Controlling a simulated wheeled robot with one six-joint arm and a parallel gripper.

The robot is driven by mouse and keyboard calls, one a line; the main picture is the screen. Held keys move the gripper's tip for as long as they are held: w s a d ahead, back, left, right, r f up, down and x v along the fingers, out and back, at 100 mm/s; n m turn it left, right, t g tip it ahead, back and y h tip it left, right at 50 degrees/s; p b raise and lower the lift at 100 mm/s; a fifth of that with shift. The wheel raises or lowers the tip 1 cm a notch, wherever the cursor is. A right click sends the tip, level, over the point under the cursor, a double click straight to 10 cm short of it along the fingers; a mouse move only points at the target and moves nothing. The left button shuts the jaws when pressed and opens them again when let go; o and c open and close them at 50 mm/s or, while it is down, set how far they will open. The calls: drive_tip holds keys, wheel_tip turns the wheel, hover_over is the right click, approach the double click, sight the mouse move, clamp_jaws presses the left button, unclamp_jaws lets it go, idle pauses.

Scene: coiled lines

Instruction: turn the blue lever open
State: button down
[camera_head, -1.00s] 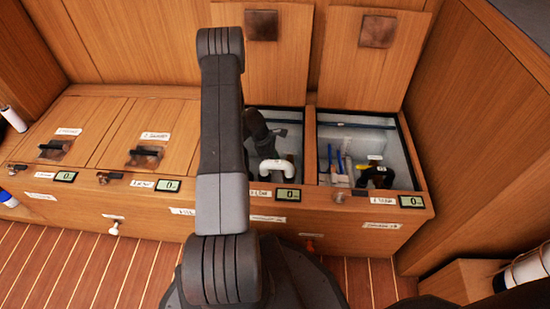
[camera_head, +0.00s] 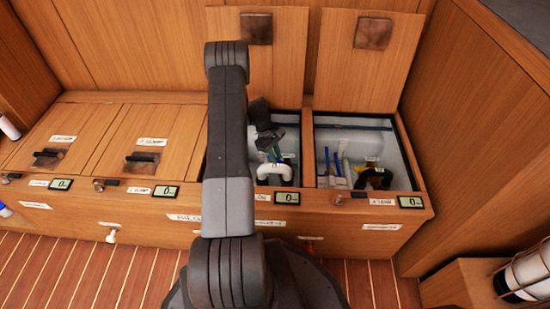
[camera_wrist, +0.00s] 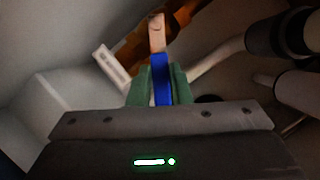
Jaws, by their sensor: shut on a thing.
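In the wrist view, the blue lever (camera_wrist: 161,68) stands upright between the two green fingers of my gripper (camera_wrist: 160,88), which is shut on it. A pale tan piece (camera_wrist: 157,33) shows just beyond the lever's far end. In the head view, my gripper (camera_head: 267,137) reaches down into the left of the two open compartments, above and behind a white bent pipe (camera_head: 274,171). The lever's full shape and its pivot are hidden by the gripper and arm.
The right open compartment (camera_head: 398,150) holds blue upright parts (camera_head: 338,164) and a black bent pipe (camera_head: 373,178). Two raised wooden lids (camera_head: 366,68) stand behind. Closed lids (camera_head: 58,140) lie to the left.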

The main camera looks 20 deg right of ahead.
drive_tip(key=shift+w+d+m, duration=0.1)
drive_tip(key=shift+d+m, duration=0.05)
drive_tip(key=shift+m, duration=0.25)
drive_tip(key=c, duration=1.3)
unclamp_jaws()
drive_tip(key=p+v, duration=0.2)
drive_tip(key=v, duration=0.5)
drive_tip(key=shift+w+r+p, duration=0.2)
drive_tip(key=shift+p, duration=0.1)
